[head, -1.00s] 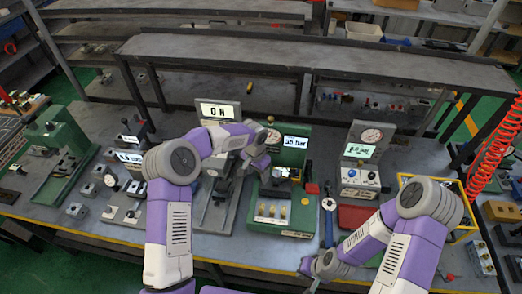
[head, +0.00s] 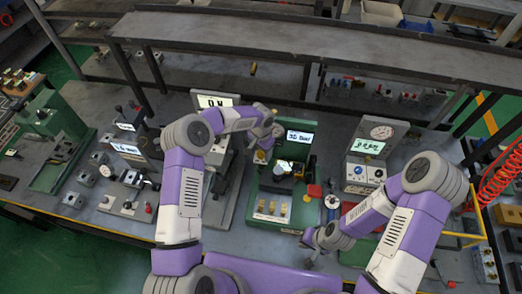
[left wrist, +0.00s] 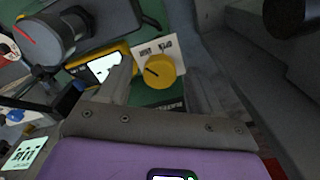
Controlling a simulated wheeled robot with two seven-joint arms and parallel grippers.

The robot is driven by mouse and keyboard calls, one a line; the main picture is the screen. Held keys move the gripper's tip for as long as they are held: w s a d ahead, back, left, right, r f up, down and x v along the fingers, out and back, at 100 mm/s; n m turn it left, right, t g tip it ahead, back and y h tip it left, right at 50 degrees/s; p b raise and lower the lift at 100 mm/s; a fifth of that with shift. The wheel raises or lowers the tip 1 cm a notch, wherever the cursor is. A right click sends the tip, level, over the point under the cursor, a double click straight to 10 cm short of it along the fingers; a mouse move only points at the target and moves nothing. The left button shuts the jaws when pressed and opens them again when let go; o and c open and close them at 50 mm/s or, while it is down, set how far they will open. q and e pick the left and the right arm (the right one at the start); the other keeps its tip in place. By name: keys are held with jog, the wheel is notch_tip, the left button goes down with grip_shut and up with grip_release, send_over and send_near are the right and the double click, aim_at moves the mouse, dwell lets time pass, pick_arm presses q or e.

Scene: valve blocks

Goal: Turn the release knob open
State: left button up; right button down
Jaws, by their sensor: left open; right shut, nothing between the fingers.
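The yellow release knob (left wrist: 160,70) has a dark pointer line and sits before a white plate (left wrist: 172,46) lettered with open and another word. In the head view the yellow knob (head: 261,157) shows at the upper left of the green station (head: 268,203). My left gripper (head: 268,139) is open just above it. In the left wrist view my left gripper's fingers (left wrist: 158,80) stand on either side of the knob; whether they touch it I cannot tell. My right gripper (head: 309,240) is shut and empty, low in front of the green station's right side.
The station's display (head: 299,137) stands behind the knob. A grey gauge station (head: 366,160) is to the right and a grey display station (head: 214,100) to the left. A red coiled hose (head: 492,180) hangs at the far right.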

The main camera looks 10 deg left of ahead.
pick_arm(q)
jog(key=shift+f, duration=0.1)
jog(key=c, duration=1.1)
jog(key=shift+o, duration=0.2)
